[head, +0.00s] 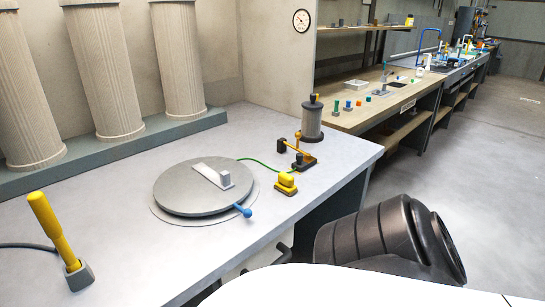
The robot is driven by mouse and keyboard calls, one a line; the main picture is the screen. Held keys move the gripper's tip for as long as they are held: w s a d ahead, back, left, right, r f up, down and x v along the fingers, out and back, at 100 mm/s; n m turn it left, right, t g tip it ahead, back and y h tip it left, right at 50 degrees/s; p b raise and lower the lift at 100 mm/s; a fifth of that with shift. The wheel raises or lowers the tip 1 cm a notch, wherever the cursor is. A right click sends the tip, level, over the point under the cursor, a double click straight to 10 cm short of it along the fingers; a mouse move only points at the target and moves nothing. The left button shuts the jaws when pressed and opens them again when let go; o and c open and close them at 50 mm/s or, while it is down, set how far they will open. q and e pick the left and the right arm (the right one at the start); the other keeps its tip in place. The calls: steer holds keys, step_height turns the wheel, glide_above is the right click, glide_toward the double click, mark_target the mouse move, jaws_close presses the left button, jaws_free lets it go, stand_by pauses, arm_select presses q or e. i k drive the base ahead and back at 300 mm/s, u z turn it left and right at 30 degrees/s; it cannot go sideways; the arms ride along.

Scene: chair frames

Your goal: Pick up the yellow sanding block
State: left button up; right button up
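A small yellow block (286,183) with a raised top sits on the grey table (330,160), near its right edge. It looks like the sanding block. It stands to the right of a round grey turntable (175,193) and just in front of a small black and yellow device (303,157). Nothing is holding it. Neither of my grippers shows in the head view.
A yellow-handled tool (50,228) stands tilted in a grey holder at the table's left front. The turntable's blue-knobbed lever (244,211) points towards the front. A dark cylinder (312,120) stands at the table's back right corner. The front middle is clear.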

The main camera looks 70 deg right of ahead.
mark_target(285, 183)
steer(key=z, duration=1.85)
